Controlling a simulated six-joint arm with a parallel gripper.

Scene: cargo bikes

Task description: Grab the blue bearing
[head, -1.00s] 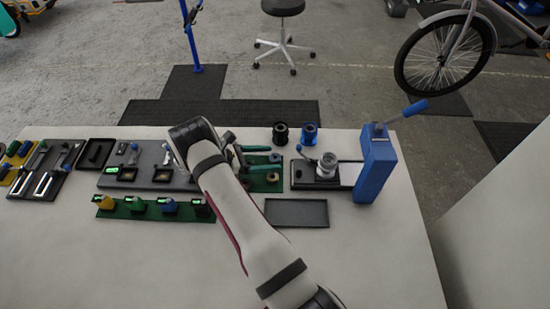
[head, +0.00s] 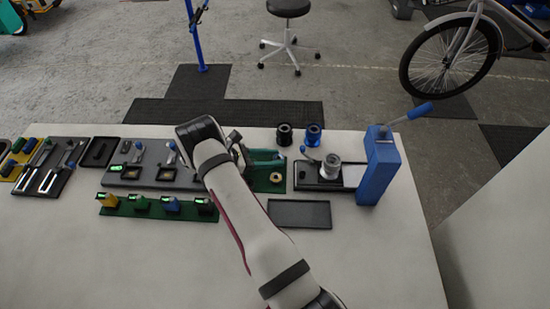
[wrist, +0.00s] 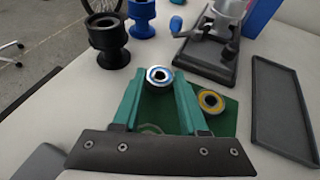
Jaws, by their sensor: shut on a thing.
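The blue bearing (wrist: 159,76), a metal ring with a blue band, sits between the tips of my gripper's green fingers (wrist: 158,84) in the wrist view. My gripper is shut on it. I cannot tell whether the bearing is clear of the green mat (wrist: 228,121). A yellow-banded bearing (wrist: 210,101) lies on the mat to the right of the fingers; it also shows in the head view (head: 276,177). In the head view my gripper (head: 278,158) is over the mat, and the blue bearing is hard to make out there.
A black spool-shaped holder (head: 284,135) and a blue one (head: 313,135) stand behind the mat. A press fixture (head: 330,172) with a blue lever post (head: 378,168) stands to the right. An empty dark tray (head: 300,214) lies in front. Battery stands (head: 160,206) are left.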

